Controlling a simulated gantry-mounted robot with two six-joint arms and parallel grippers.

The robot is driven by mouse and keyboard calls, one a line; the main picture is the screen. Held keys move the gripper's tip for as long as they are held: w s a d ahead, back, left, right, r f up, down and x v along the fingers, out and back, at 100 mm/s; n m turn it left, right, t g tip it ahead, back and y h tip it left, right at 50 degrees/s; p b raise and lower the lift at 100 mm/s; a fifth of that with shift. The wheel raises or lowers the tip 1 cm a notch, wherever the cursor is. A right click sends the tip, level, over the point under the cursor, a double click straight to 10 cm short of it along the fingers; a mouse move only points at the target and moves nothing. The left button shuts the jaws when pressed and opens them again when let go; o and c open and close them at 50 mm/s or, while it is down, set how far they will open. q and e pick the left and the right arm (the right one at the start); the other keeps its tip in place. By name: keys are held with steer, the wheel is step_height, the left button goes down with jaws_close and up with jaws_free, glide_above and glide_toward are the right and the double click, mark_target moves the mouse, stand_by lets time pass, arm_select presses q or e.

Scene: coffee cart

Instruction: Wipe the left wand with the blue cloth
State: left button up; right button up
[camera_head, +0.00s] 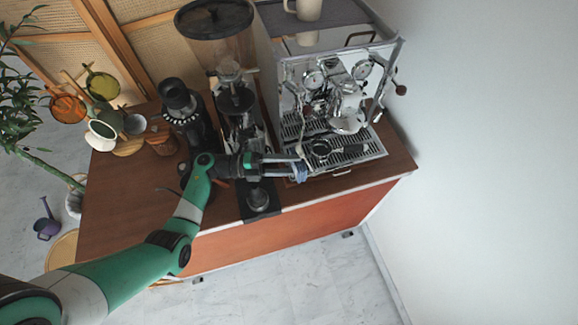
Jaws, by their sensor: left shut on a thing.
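My left gripper (287,168) reaches in from the left, low in front of the espresso machine (338,113). It is shut on the blue cloth (300,172), a small bunched bit of which shows at the fingertips. The left wand (299,148) is a thin pale tube at the machine's left front, and its lower end comes down right at the cloth. I cannot tell whether the cloth is around the wand or only beside it. My right gripper is not in view.
A tall grinder (234,95) stands left of the machine. A black tamper (258,199) sits on a dark mat (272,211) at the counter's front edge. A portafilter (321,149) is over the drip tray (345,163).

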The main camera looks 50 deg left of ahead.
arm_select(q)
steer(key=shift+d+f, duration=0.15)
steer(key=shift+d, duration=0.2)
steer(key=shift+w+a+r, duration=0.25)
steer(key=shift+a+r, duration=0.55)
steer(key=shift+r, duration=0.3)
steer(key=shift+s+d+f, duration=0.15)
steer(key=shift+d+f, duration=0.2)
steer(key=shift+f, duration=0.2)
steer(key=shift+s+d+f, duration=0.15)
steer(key=shift+d+f, duration=0.2)
steer(key=shift+f, duration=0.15)
